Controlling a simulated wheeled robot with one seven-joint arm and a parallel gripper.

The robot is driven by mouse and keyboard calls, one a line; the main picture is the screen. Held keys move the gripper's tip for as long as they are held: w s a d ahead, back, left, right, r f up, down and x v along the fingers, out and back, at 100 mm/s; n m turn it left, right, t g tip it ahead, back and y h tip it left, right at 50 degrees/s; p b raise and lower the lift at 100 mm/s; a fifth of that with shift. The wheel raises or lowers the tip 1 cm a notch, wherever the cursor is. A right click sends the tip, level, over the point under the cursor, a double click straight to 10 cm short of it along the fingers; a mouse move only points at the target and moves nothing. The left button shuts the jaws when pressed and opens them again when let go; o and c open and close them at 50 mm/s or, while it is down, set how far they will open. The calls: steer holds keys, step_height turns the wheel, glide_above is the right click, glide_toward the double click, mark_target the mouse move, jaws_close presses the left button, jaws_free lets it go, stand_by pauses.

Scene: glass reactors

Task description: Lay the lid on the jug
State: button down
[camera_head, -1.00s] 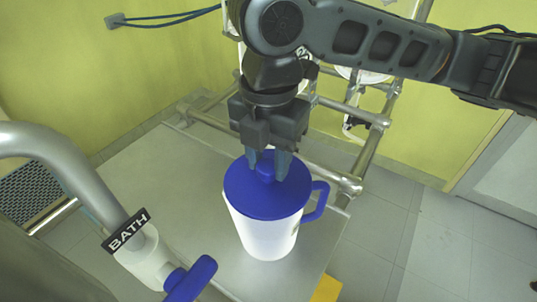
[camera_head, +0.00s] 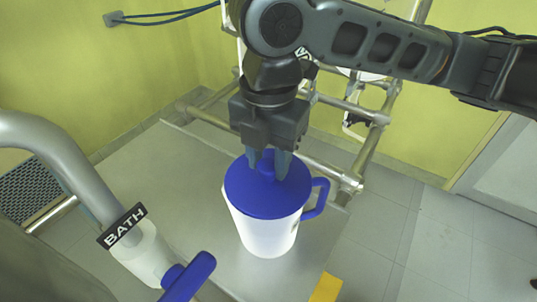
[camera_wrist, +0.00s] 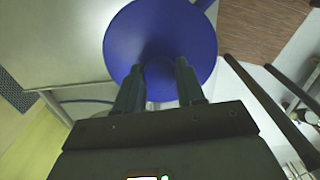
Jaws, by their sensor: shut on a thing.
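The blue lid (camera_head: 262,200) lies over the mouth of the white jug (camera_head: 268,237), which stands upright on a grey metal table and has a blue handle (camera_head: 318,198) on its right side. From the head view I cannot tell whether a small gap remains between lid and rim. My gripper (camera_head: 268,165) points down from above and is shut on the lid's knob. In the wrist view the lid (camera_wrist: 160,25) fills the upper middle, with my gripper's two fingers (camera_wrist: 160,75) at its knob; the jug's body is mostly hidden under it.
A grey pipe with a BATH label (camera_head: 122,224) and a blue lever (camera_head: 188,277) stands at the front left. Metal frame tubes (camera_head: 368,150) stand behind the table. The tabletop (camera_head: 160,190) is bare left of the jug.

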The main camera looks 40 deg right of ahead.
steer(key=c, duration=0.6)
jaws_free()
steer(key=shift+r, duration=0.1)
step_height(320, 180, up, 8)
steer(key=shift+f, duration=0.2)
stand_by(0.3)
